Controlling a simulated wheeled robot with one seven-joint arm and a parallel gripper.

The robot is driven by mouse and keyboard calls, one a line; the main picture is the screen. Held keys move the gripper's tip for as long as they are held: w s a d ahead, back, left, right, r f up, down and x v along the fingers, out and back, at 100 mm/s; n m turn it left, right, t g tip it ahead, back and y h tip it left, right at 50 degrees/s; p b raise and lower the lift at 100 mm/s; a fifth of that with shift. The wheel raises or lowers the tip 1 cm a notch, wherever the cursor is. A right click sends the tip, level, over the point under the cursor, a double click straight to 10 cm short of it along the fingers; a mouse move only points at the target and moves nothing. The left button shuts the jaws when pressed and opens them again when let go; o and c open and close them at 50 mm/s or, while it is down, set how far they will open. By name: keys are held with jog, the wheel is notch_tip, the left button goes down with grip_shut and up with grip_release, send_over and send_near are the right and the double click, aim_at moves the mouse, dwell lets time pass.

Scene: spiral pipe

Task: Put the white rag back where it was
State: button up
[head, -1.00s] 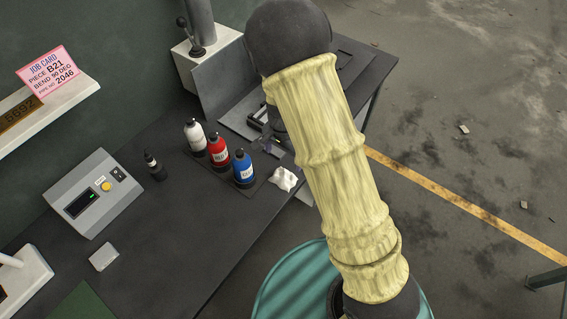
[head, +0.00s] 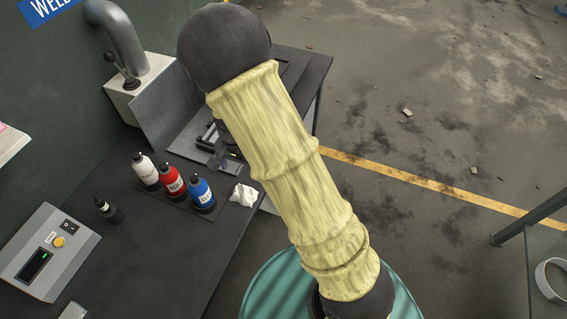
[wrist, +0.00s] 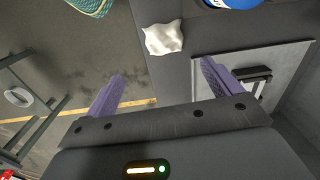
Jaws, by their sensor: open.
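The white rag (head: 243,195) lies crumpled on the dark bench near its right edge, just right of the blue bottle (head: 201,194). In the wrist view the rag (wrist: 163,38) is beyond the fingertips, between their lines, and apart from both. My gripper (wrist: 161,82) is open, its two purple fingers wide apart with nothing between them.
White (head: 146,170) and red (head: 173,181) bottles stand in a row with the blue one on a dark mat. A small dark bottle (head: 108,208) and a control box (head: 48,250) are further left. A metal plate fixture (head: 185,135) stands behind. A teal round top (head: 262,290) is in front.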

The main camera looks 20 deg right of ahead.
jog(key=s+d+r+n+t, duration=0.2)
jog(key=s+d+r+n, duration=0.5)
jog(key=s+d+r, duration=0.5)
jog(key=shift+d+t, duration=0.3)
jog(key=shift+r, duration=0.1)
